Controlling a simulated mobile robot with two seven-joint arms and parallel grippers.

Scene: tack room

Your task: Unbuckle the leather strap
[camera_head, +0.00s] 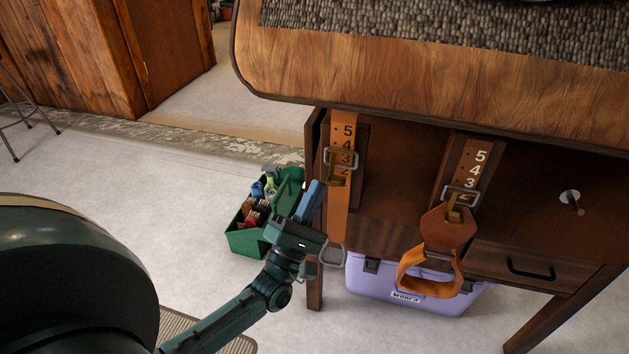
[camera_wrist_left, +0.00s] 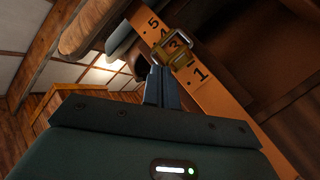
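An orange leather strap (camera_head: 340,215) with printed numbers hangs on the left of the cabinet front. Its metal buckle (camera_head: 341,160) sits near the 3, with a brass piece in it; the buckle also shows in the left wrist view (camera_wrist_left: 180,51). A second, brown strap (camera_head: 473,165) hangs to the right, with a buckle (camera_head: 460,198) and an orange loop (camera_head: 430,284) below. My left gripper (camera_head: 315,187) points up just left of the orange strap, below its buckle. Its fingers look closed together with nothing visible between them. My right gripper is not in view.
The wooden tabletop (camera_head: 420,75) overhangs the straps. A round knob (camera_head: 570,200) and a drawer handle (camera_head: 530,269) stick out at right. A green tool caddy (camera_head: 245,238) and a lilac box (camera_head: 400,297) stand on the floor. Open floor lies left.

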